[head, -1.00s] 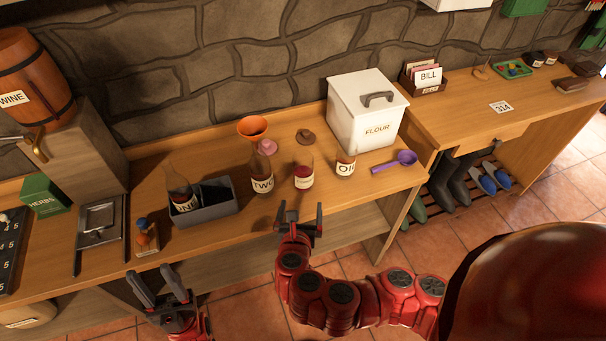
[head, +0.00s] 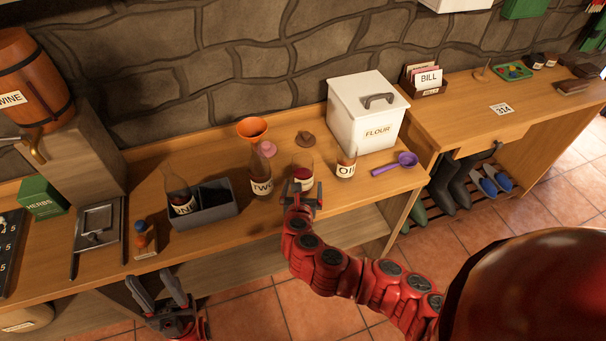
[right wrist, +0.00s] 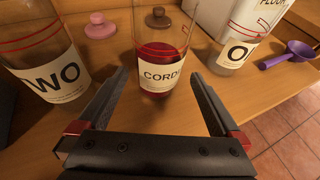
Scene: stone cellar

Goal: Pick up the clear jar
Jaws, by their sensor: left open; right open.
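A clear glass jar (head: 303,165) with red liquid and a white label reading "CORDI…" stands upright on the wooden counter. It also shows in the right wrist view (right wrist: 161,50). My right gripper (head: 303,188) is open at the jar's near side; in the right wrist view its fingers (right wrist: 160,74) point at the jar, one towards each side, with a gap between its palm and the glass. In the head view the gripper hides the jar's lower part. My left gripper (head: 156,292) is open and empty, low in front of the counter's edge at the left.
The "TWO" bottle (head: 262,178) stands close left of the jar and the "OIL" bottle (head: 346,165) close right. A brown lid (head: 305,139) and a pink lid (head: 270,149) lie behind. The flour bin (head: 365,105) and purple scoop (head: 395,165) are further right.

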